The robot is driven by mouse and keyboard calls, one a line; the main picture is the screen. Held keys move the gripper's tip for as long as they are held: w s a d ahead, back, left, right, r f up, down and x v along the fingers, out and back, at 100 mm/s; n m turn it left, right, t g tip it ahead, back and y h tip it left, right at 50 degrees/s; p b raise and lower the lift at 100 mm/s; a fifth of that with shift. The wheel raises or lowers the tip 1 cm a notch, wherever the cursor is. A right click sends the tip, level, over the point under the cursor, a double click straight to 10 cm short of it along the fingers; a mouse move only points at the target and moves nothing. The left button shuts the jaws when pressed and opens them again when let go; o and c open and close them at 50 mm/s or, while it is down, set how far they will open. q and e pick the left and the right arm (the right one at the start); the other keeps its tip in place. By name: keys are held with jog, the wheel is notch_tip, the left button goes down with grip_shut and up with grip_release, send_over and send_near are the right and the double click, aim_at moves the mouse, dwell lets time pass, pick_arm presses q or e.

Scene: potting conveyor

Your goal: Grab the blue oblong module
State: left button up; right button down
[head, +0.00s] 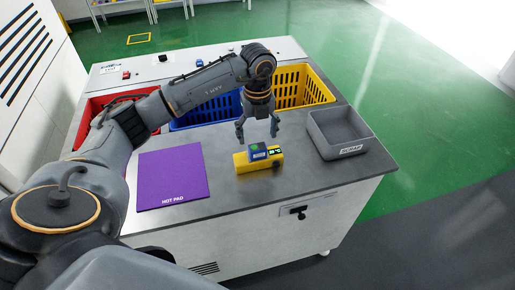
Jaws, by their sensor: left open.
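A blue module (257,148) with a green top patch sits on a yellow block-shaped fixture (243,164) near the front of the grey worktop. A small dark display with green marks (274,150) is at the right of the fixture. My left gripper (257,135) hangs pointing down just above and behind the module, its two fingers spread apart and nothing between them. I cannot tell whether a fingertip touches anything. My right gripper is out of view.
A purple hot pad (172,180) lies left of the fixture. A grey scrap tray (366,145) stands to the right. Red (87,112), blue (190,121) and yellow (318,91) baskets sit behind. The worktop between pad and fixture is clear.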

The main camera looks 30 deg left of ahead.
aim_at(258, 147)
pick_arm(q)
notch_tip(258, 147, down, 6)
jog(key=shift+s+d+r+p, duration=0.15)
jog(key=shift+r+p, duration=0.1)
jog(key=shift+p, duration=0.9)
jog(key=shift+f, duration=0.25)
jog(key=c, duration=1.4)
jog(key=shift+r, duration=0.15)
